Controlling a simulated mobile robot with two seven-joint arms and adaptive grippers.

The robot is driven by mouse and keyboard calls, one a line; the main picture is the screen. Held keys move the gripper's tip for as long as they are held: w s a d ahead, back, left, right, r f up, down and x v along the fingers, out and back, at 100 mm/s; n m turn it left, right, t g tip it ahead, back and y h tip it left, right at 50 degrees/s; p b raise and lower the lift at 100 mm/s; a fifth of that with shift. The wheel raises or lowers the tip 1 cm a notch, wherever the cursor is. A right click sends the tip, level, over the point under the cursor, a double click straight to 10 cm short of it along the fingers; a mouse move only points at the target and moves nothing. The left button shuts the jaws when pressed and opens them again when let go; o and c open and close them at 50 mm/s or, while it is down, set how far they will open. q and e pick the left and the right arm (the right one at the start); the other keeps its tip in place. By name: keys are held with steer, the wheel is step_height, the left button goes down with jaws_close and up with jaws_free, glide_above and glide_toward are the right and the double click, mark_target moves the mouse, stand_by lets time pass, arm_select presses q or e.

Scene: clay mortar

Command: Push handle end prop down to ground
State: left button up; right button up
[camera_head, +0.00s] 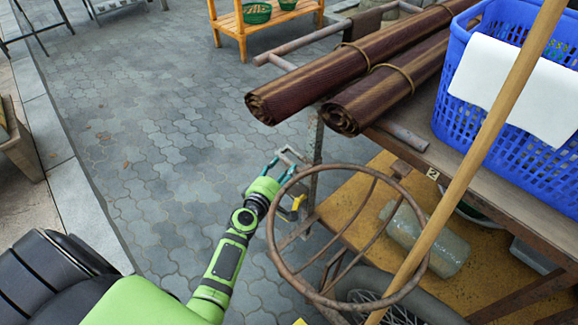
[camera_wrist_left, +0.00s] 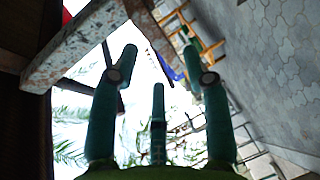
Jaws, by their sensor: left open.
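Contact is unclear. In the left wrist view, the spread fingers (camera_wrist_left: 158,70) have nothing between them, and a speckled, rusty metal bar (camera_wrist_left: 75,45) crosses close by at upper left, angled beside the left finger. My right gripper is not in view.
A rusty wheel-like ring (camera_head: 274,235) stands right of my left forearm. A wooden pole (camera_head: 480,150) slants across the cart. Rolled mats (camera_head: 350,75) and a blue basket (camera_head: 460,95) rest on top. Open paving (camera_head: 150,140) lies to the left.

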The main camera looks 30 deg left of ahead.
mark_target(288, 163)
arm_select(q)
steer(key=b+x, duration=0.1)
steer(key=x, duration=0.4)
steer(key=shift+w+f, duration=0.15)
jaws_close()
